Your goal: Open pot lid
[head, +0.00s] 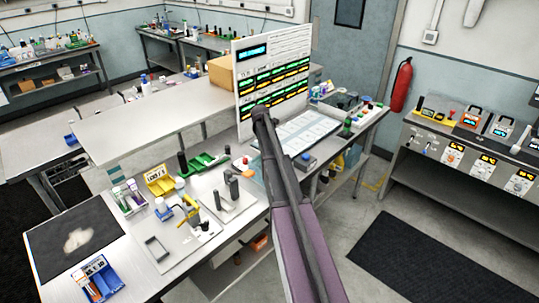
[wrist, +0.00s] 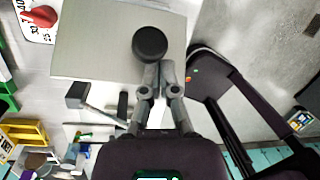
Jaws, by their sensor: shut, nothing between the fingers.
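I cannot make out a pot or a pot lid for certain. In the wrist view, a round black knob-like piece (wrist: 150,45) shows over a plain grey plate (wrist: 95,50). My gripper (wrist: 150,78) is shut and empty, with its fingertips just below the black piece in the picture. I cannot tell whether they touch it. What lies under the black piece is hidden. In the head view my arm rises across the middle, and my gripper cannot be clearly picked out there.
A grey block with a bar (wrist: 78,95) stands left of my gripper. A red knob (wrist: 40,16) sits on a marked white plate. The bench also holds a yellow box (head: 159,180), a green rack (head: 203,162) and a tall display panel (head: 272,78).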

